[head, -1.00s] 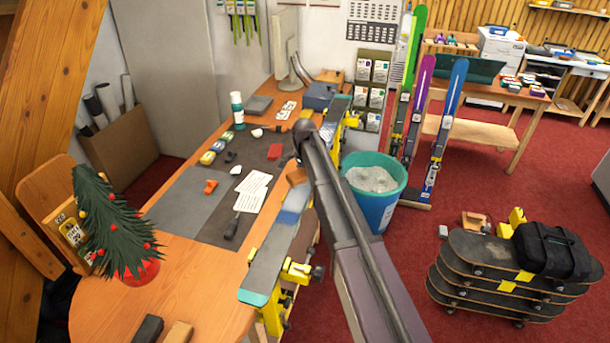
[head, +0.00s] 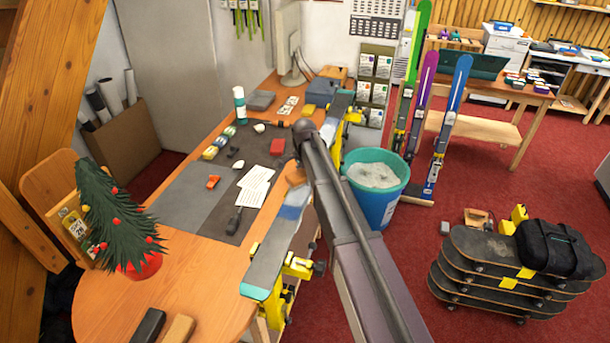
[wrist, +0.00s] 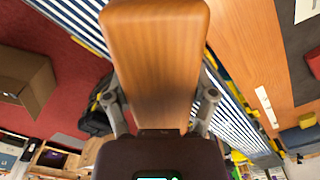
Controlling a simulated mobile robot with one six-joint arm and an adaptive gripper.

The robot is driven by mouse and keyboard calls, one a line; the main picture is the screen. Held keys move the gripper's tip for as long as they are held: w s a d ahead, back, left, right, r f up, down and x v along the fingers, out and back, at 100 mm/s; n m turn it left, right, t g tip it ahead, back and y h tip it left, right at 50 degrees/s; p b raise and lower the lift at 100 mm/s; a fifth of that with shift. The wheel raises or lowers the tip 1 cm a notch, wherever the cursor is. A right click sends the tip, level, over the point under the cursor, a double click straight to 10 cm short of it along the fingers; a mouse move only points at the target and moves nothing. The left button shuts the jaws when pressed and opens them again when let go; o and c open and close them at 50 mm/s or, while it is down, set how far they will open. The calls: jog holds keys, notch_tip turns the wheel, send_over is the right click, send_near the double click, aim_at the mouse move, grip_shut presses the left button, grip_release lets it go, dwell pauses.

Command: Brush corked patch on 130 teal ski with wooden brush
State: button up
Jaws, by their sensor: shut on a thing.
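The teal-tipped ski (head: 268,262) lies base up along the bench's right edge, held in yellow clamps (head: 300,267). A blue-tinted patch (head: 293,207) shows on its grey base near the middle. My gripper (wrist: 160,105) is shut on the wooden brush (wrist: 155,50), its fingers on either side of the block. In the head view the brush (head: 295,175) peeks out left of my arm, just beyond the blue patch. My arm hides the fingertips there. In the wrist view a blue-and-white striped band (wrist: 235,125) passes behind the brush. Bristle contact cannot be told.
A teal bin (head: 375,185) stands right of the bench, before upright skis (head: 440,130). Stacked skateboards (head: 500,270) sit on the red floor. A small tree (head: 112,220) stands at the near left.

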aim_at(292, 207)
jog(key=shift+s, duration=0.15)
jog(key=shift+s+a, duration=0.3)
jog(key=shift+s, duration=0.35)
jog(key=shift+s+a, duration=0.25)
jog(key=shift+s, duration=0.4)
jog(key=shift+s, duration=0.1)
jog(key=shift+s+a, duration=0.25)
jog(key=shift+s, duration=0.45)
jog(key=shift+s+a, duration=0.2)
jog(key=shift+s, duration=0.5)
jog(key=shift+s, duration=0.1)
jog(key=shift+s+a, duration=0.25)
jog(key=shift+s, duration=0.45)
jog(key=shift+s+a, duration=0.2)
jog(key=shift+s, duration=0.45)
jog(key=shift+s+a, duration=0.25)
jog(key=shift+s, duration=0.5)
jog(key=shift+s+a, duration=0.25)
jog(key=shift+s, duration=0.45)
jog(key=shift+s, duration=0.1)
